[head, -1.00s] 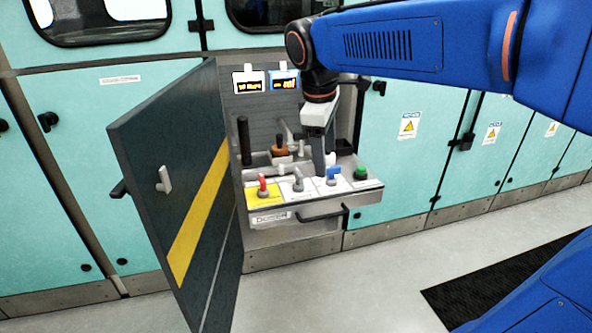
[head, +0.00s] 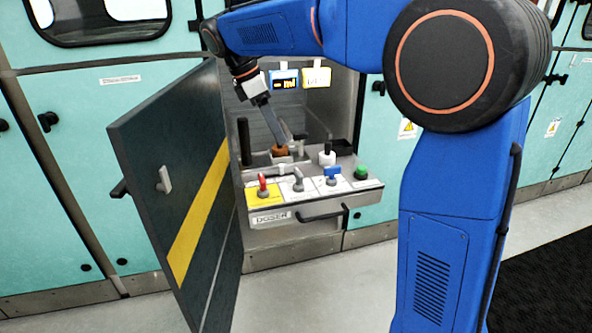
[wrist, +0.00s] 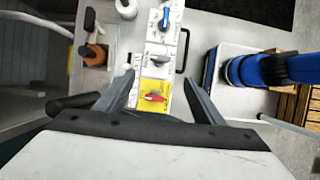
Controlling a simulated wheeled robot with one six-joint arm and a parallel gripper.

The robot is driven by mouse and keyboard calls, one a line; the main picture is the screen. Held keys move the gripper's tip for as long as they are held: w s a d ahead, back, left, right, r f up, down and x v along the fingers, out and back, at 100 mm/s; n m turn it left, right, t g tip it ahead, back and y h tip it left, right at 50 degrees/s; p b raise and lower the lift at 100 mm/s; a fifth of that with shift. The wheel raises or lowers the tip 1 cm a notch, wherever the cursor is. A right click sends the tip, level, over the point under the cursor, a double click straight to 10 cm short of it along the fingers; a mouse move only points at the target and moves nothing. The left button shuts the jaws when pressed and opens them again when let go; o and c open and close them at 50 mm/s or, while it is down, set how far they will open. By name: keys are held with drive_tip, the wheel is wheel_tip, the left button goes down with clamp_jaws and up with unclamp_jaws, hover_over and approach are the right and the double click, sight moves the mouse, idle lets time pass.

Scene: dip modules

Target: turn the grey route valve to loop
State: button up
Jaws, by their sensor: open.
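The grey route valve (head: 298,183) sits on a white plate on the module's front shelf, between a red valve (head: 263,188) on yellow and a blue valve (head: 333,178). In the wrist view the grey valve (wrist: 158,61) shows between and slightly beyond the fingertips, with the red valve (wrist: 153,98) nearer. Its plate lettering is too small to read. My gripper (head: 287,138) is open and empty, above and behind the valve row in the head view. In the wrist view the gripper (wrist: 158,80) has its fingers spread, touching no valve.
An open dark door (head: 150,170) with a yellow stripe stands left of the module. A brown-topped bottle (head: 280,151), a black post (head: 244,140) and a white bottle (head: 327,156) stand behind the valves. A green button (head: 361,173) is at right. A handle (head: 322,212) juts out in front.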

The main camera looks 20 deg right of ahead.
sight(298, 172)
drive_tip(key=x, duration=1.5)
drive_tip(key=shift+f, duration=0.35)
drive_tip(key=c, duration=1)
